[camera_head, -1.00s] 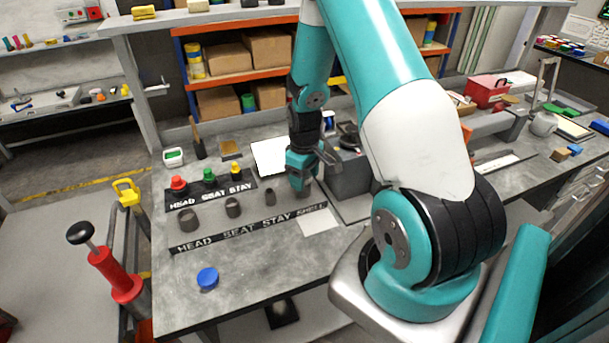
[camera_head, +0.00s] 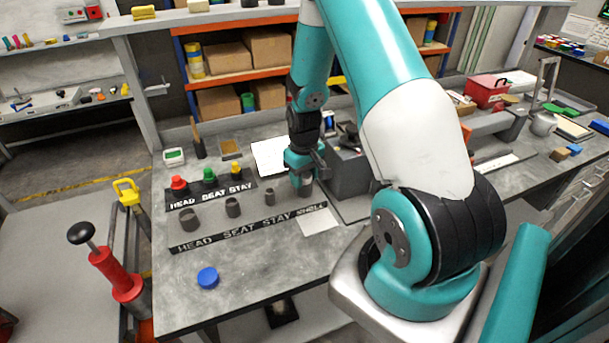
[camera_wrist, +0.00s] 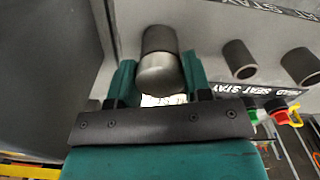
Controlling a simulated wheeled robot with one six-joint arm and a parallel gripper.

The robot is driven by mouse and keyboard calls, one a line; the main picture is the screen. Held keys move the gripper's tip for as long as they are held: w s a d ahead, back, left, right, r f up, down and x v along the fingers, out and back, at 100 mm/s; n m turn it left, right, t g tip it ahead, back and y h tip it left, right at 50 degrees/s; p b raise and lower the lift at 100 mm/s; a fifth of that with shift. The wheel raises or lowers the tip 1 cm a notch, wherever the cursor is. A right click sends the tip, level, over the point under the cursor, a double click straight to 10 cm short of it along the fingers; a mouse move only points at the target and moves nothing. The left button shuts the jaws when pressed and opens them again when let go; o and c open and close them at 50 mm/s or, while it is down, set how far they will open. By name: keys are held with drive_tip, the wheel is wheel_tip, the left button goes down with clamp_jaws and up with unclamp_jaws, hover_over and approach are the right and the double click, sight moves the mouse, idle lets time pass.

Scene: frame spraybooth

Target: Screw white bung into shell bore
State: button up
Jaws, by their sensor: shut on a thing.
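The shell (camera_head: 305,188) is a dark grey upright tube at the right end of the row, by the SHELL label. It also shows in the wrist view as a dark cylinder (camera_wrist: 160,39). A pale grey rounded piece (camera_wrist: 159,76), which I take for the white bung in shade, lies between my fingers, in line with the shell and meeting its end. My gripper (camera_wrist: 158,84) is shut on it. In the head view my gripper (camera_head: 304,176) is directly over the shell and hides the bung. How deep the bung sits in the bore cannot be told.
Three other grey tubes (camera_head: 232,207) stand left of the shell. Red, green and yellow bungs (camera_head: 208,176) stand behind them. A blue cap (camera_head: 208,278) lies on the front of the bench. A dark grey box (camera_head: 350,174) stands close right of my gripper.

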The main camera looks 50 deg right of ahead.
drive_tip(key=m, duration=0.4)
drive_tip(key=shift+m, duration=0.3)
drive_tip(key=m, duration=0.4)
drive_tip(key=shift+m, duration=0.3)
drive_tip(key=m, duration=0.4)
drive_tip(key=shift+w+m, duration=0.1)
drive_tip(key=shift+m, duration=0.2)
